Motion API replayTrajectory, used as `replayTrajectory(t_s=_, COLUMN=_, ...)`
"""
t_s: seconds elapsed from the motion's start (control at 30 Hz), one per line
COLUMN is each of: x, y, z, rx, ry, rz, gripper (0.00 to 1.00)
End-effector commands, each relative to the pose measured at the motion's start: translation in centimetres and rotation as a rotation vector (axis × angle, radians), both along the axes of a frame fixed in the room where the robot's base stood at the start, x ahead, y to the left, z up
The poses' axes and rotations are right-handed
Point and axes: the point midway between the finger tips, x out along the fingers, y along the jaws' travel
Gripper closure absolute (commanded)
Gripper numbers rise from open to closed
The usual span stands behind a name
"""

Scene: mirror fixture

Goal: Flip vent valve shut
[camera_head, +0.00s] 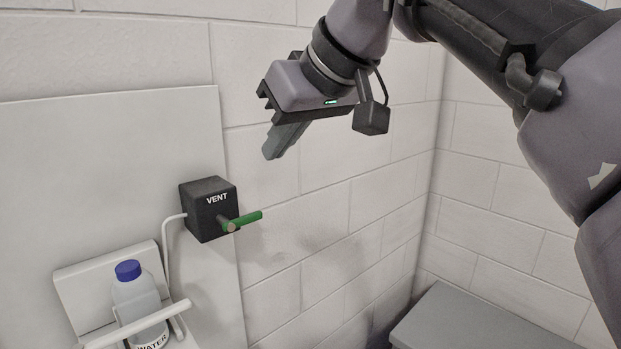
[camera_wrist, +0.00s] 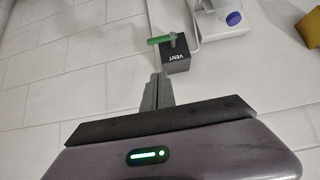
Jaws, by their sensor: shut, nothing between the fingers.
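The vent valve is a black box (camera_head: 201,228) marked VENT on the white wall panel. Its green lever (camera_head: 246,218) sticks out from a pivot on the front and points to the right, roughly level, in the head view. My gripper (camera_head: 272,153) is shut and empty, above and to the right of the box, apart from it. In the wrist view my gripper's fingertips (camera_wrist: 160,76) are close together, and the box (camera_wrist: 176,63) and green lever (camera_wrist: 160,40) lie beyond them, upside down.
A water bottle with a blue cap (camera_head: 128,270) stands in a white holder with a bar (camera_head: 138,325) below left of the box. A thin white tube runs from the box toward the bottle. A grey surface (camera_head: 470,325) is at lower right. The brick wall right of the lever is bare.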

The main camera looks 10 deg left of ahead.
Motion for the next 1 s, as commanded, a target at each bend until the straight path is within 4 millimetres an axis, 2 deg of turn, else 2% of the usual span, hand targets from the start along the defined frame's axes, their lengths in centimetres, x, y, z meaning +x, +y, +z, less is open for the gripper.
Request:
replayTrajectory(t_s=0.23, x=0.1, y=0.1, z=-0.4, rx=-0.001, ry=0.002, rz=-0.001, gripper=1.0)
replayTrajectory(t_s=0.33, x=0.6, y=0.6, z=-1.2, rx=0.0, ry=0.004, rz=-0.001, gripper=1.0)
replayTrajectory(t_s=0.77, x=4.7, y=5.6, z=-7.6, rx=-0.001, ry=0.005, rz=-0.001, gripper=1.0)
replayTrajectory(t_s=0.9, x=4.6, y=5.4, z=-10.0, rx=0.0, ry=0.005, rz=-0.004, gripper=1.0)
replayTrajectory(t_s=1.0, x=4.6, y=5.3, z=-10.9, rx=0.0, ry=0.003, rz=-0.004, gripper=1.0)
